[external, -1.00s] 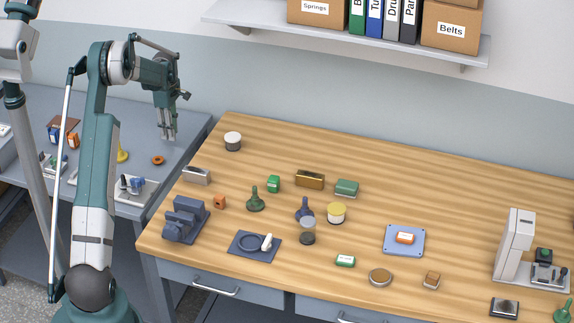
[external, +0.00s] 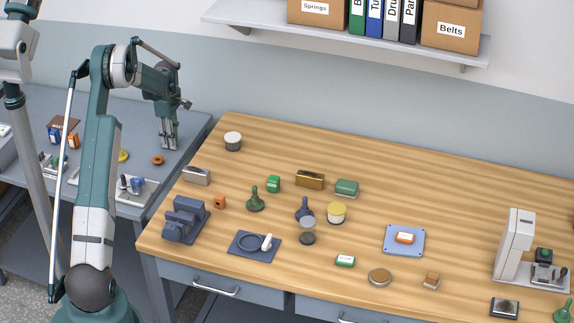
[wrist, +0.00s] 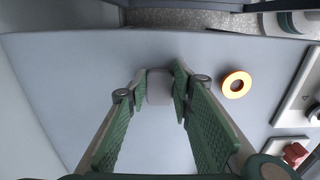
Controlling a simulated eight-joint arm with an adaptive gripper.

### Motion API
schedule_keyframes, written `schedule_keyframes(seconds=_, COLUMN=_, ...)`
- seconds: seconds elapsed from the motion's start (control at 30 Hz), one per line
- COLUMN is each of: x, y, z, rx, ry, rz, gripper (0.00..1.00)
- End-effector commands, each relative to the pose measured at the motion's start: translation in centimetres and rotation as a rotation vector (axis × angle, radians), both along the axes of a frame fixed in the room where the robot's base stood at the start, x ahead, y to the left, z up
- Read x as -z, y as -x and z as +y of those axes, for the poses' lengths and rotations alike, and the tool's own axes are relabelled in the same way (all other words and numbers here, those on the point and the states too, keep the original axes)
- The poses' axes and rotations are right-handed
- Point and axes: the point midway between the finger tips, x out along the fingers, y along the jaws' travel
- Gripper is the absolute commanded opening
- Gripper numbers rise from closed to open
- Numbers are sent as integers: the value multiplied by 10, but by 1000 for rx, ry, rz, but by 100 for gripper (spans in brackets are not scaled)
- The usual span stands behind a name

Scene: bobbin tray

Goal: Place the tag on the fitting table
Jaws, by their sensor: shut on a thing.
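My gripper (external: 168,146) is low over the grey side table (external: 190,122) at the left, pointing down. In the wrist view my gripper (wrist: 160,82) is shut on a small plain grey block (wrist: 158,92) between its fingertips. I cannot tell for sure whether this block is the tag, or whether it touches the tabletop below. The block is too small to make out in the external view. The wooden table (external: 300,240) stands to the right of my gripper. No sign shows which table is the fitting table.
An orange ring (external: 158,160) lies close to my gripper and also shows in the wrist view (wrist: 236,85). A yellow piece (external: 123,156) and a light tray (external: 138,200) are nearby. The wooden table holds several small parts, with bare wood at its back right.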

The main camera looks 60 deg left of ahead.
Motion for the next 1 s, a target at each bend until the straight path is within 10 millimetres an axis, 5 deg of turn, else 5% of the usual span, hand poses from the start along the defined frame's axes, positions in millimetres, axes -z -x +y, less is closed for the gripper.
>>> schedule_keyframes(seconds=0.27, x=3, y=0, z=0, rx=0, ry=0, rz=0, gripper=16)
schedule_keyframes(seconds=0.4, x=3, y=0, z=0, rx=0, ry=0, rz=0, gripper=38)
schedule_keyframes(seconds=1.0, x=-7, y=0, z=0, rx=0, ry=0, rz=0, gripper=38)
